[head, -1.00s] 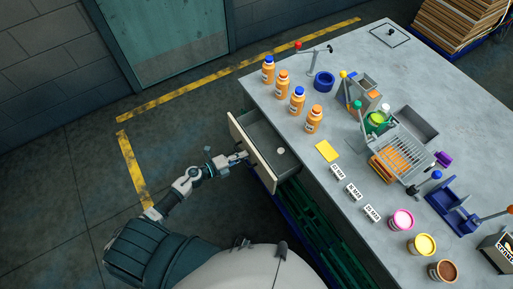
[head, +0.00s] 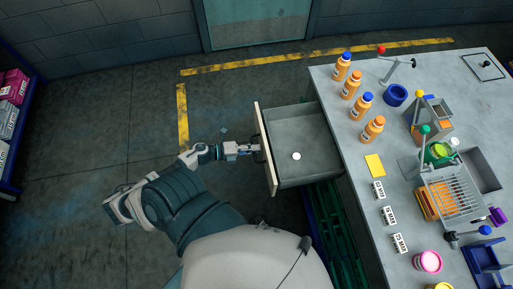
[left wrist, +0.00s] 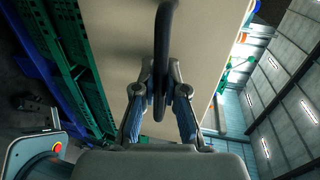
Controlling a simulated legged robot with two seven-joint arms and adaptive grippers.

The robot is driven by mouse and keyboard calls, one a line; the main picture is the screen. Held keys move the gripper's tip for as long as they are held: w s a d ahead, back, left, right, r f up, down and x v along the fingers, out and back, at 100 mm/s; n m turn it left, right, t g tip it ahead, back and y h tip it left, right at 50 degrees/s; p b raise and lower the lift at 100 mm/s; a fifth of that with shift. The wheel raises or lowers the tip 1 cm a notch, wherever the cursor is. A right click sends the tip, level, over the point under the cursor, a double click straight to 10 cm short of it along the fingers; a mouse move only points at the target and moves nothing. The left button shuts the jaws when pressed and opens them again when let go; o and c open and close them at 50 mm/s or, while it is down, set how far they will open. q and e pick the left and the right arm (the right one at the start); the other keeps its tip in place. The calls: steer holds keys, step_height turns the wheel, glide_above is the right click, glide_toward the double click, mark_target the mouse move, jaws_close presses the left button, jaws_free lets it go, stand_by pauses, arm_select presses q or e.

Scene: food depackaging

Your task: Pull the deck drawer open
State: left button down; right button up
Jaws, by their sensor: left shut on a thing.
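The deck drawer (head: 300,135) is pulled well out from the left side of the grey workbench. A small white round thing (head: 296,156) lies in it. The drawer's pale front panel (head: 265,150) also fills the middle of the left wrist view (left wrist: 110,40). My left gripper (head: 257,148) is at the front panel from the outside. In the left wrist view my left gripper (left wrist: 161,98) is shut on the dark drawer handle (left wrist: 163,50), with a finger on each side of it. My right gripper is not in view.
Orange bottles (head: 351,85), a yellow card (head: 375,165) and white labelled blocks (head: 388,215) stand on the workbench (head: 350,185) near its drawer side. Green crates (head: 335,225) are below. The floor left of the drawer is clear, and a shelf (head: 12,130) is at far left.

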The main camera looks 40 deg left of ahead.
arm_select(q)
steer(key=c, duration=1.2)
jaws_free()
steer(key=shift+s+d+f, duration=0.1)
steer(key=shift+f, duration=0.15)
steer(key=shift+r, duration=0.1)
steer(key=v, duration=1.2)
